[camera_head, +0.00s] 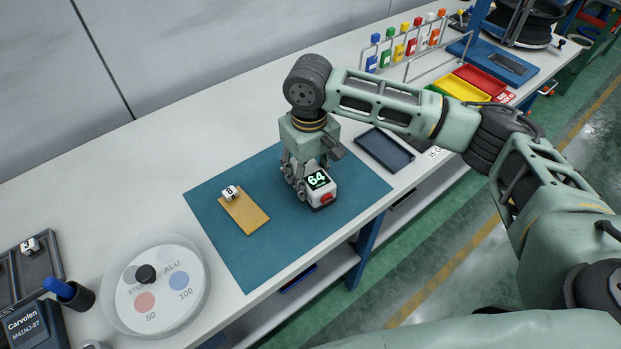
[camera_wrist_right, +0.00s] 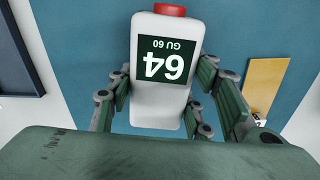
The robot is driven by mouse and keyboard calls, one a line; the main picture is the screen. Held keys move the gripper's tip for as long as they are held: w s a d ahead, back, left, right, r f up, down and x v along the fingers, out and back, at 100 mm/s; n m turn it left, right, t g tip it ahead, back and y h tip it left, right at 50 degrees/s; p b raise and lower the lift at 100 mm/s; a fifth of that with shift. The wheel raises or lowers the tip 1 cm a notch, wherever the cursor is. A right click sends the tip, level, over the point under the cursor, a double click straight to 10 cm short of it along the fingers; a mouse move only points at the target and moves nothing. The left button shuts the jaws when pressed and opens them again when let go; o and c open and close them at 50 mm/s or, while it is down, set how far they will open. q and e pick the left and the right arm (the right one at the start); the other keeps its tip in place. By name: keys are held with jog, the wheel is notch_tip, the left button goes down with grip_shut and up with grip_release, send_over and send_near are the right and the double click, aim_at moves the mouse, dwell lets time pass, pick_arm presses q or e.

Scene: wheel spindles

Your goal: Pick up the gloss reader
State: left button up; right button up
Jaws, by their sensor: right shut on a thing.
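My left gripper is not in view.
A tan plate (camera_head: 245,215) with a white cube marked 8 (camera_head: 231,192) lies on the mat. A dark tray (camera_head: 384,150) is to the right. A round dial board (camera_head: 188,312) and a pen cup (camera_head: 80,296) stand at the lower left. Coloured bottles (camera_head: 399,52) stand in a rack at the back.

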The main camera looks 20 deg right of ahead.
jog(key=c, duration=0.6)
jog(key=shift+c, duration=0.2)
jog(key=shift+r, duration=0.15)
